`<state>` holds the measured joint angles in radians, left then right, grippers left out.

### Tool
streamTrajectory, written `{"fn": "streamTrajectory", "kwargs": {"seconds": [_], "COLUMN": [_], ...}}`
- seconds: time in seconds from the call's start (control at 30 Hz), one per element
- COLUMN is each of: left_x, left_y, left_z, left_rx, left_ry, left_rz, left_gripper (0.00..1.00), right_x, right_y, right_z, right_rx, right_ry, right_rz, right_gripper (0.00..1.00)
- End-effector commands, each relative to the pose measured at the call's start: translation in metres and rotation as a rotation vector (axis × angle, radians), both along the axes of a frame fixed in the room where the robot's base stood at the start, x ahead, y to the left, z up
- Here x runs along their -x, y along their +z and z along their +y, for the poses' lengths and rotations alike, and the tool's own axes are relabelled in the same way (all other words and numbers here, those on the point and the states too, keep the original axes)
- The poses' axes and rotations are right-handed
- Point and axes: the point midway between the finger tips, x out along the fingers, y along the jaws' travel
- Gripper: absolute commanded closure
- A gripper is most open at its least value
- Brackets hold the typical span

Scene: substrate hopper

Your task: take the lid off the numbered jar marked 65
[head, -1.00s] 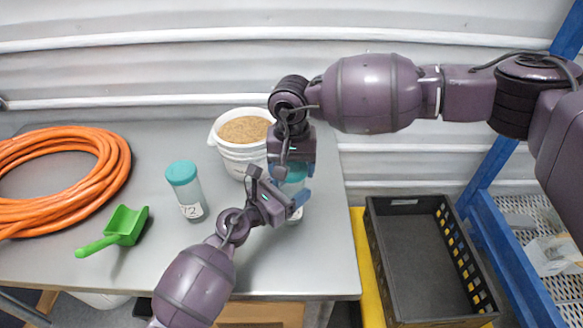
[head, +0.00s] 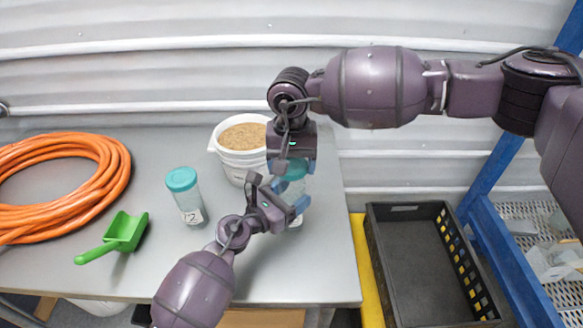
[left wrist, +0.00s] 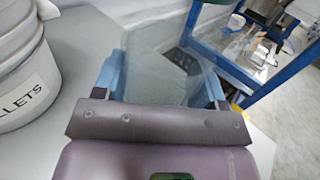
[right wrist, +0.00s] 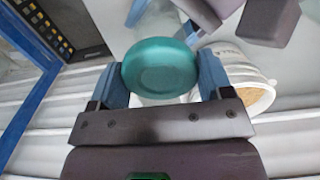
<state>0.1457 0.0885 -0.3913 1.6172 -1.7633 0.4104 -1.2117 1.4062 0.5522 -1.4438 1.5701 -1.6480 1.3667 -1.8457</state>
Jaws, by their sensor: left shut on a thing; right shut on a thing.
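A clear jar (head: 297,214) is held above the bench between the blue fingers of my left gripper (head: 284,213); its see-through wall also fills the left wrist view (left wrist: 165,75). My right gripper (head: 291,167), pointing down from above, is shut on a teal lid (head: 293,171). The lid's round top shows between its fingers in the right wrist view (right wrist: 160,68). I cannot tell whether the lid still touches the jar's rim. No number is readable on the held jar. A second jar (head: 189,204) with a teal lid stands to the left, its label seemingly 12.
A white bucket (head: 243,160) of brown pellets stands behind the held jar. An orange hose coil (head: 112,170) and a green scoop (head: 124,231) lie on the left of the grey bench (head: 170,275). A black crate (head: 410,250) is beyond its right edge.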

Motion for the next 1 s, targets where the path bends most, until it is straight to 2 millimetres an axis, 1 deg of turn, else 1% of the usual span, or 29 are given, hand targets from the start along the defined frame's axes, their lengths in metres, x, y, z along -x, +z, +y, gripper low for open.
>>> {"fn": "streamTrajectory", "kwargs": {"seconds": [0.03,0.1,0.2,0.43,0.47,0.5,0.6,0.63,0.9,1.0], "left_x": [0.000,0.000,0.000,0.000,0.000,0.000,0.000,0.000,0.000,0.003], "left_y": [0.000,0.000,0.000,0.000,0.000,0.000,0.000,0.000,0.000,0.000], "left_z": [0.000,0.000,0.000,0.000,0.000,0.000,0.000,0.000,0.001,0.004], "left_rx": [0.000,0.000,0.000,0.000,0.000,0.000,0.000,0.000,0.000,-0.002], "left_ry": [0.000,0.000,0.000,0.000,0.000,0.000,0.000,0.000,0.000,0.001], "left_rz": [0.000,0.000,0.000,0.000,0.000,0.000,0.000,0.000,0.000,-0.001], "left_gripper": [1.00,1.00,1.00,1.00,0.30,0.24,0.09,0.05,0.05,0.05], "right_x": [-0.001,-0.001,0.000,0.000,0.000,0.000,0.000,0.000,0.000,0.000], "right_y": [0.007,0.016,0.023,0.024,0.024,0.024,0.024,0.024,0.024,0.024], "right_z": [0.000,0.000,0.000,0.000,0.000,0.000,0.000,0.000,0.000,0.000], "right_rx": [-0.001,-0.001,0.000,0.000,0.000,0.000,0.000,0.000,0.000,0.000], "right_ry": [0.000,0.000,0.000,0.000,0.000,0.000,0.000,0.000,0.000,0.000], "right_rz": [-0.003,-0.004,-0.002,-0.001,-0.001,-0.001,-0.001,-0.001,-0.001,-0.001], "right_gripper": [0.56,0.56,0.56,0.56,0.56,0.56,0.56,0.56,0.56,0.56]}}
